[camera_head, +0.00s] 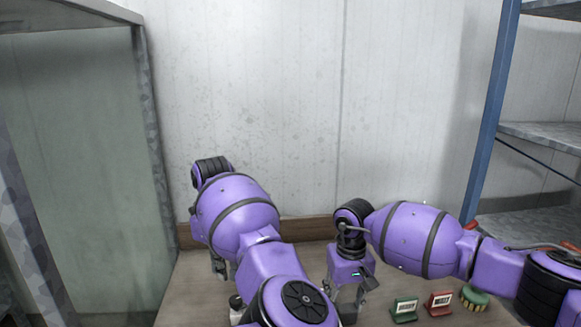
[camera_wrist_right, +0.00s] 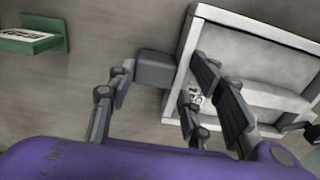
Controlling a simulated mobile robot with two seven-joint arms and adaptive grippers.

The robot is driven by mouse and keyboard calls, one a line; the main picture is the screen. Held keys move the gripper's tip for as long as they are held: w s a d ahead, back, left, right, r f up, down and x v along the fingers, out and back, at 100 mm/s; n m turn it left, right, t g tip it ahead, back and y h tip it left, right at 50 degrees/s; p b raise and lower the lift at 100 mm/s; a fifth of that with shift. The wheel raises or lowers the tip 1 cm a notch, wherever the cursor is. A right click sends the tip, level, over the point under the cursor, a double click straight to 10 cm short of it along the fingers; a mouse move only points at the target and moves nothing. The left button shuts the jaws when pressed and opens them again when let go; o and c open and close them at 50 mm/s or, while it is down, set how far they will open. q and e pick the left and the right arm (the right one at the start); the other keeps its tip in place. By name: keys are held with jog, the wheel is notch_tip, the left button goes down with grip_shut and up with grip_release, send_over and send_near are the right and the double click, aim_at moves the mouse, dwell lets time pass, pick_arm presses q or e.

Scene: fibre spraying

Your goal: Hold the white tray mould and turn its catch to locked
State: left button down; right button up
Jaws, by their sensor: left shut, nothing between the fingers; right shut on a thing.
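My arms hide the tray in the head view.
A green sign (camera_head: 404,310), a red sign (camera_head: 439,303) and a round green-topped item (camera_head: 474,297) stand right of my right gripper on the wooden table (camera_head: 190,292). A pale thing with a dark top (camera_head: 236,308) is at the left. A blue-post shelf (camera_head: 492,110) stands right.

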dwell(0.3)
jog(key=o, duration=1.6)
